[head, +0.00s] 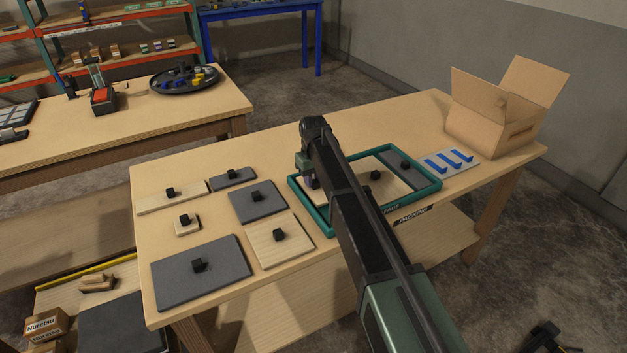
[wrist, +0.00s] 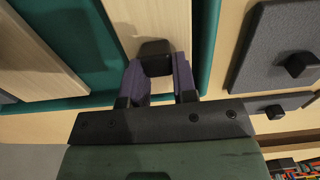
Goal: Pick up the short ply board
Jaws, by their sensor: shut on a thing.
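My gripper (head: 309,181) is at the left end of the teal tray (head: 432,187), pointing down. In the wrist view my gripper (wrist: 158,78) is shut on the black knob (wrist: 155,55) of a light, narrow ply board (wrist: 150,20). This board is at or just inside the tray wall (wrist: 205,40); I cannot tell whether it is clear of the tray floor. It runs out of the wrist view, so its full length is hidden. In the head view my arm mostly hides it.
The tray also holds another ply board (head: 360,168) and a dark board (head: 411,160). Left of the tray are several loose knobbed boards, including a dark square (head: 250,213) and a ply square (head: 290,250). A blue-striped plate (head: 463,167) and open carton (head: 490,125) are to the right.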

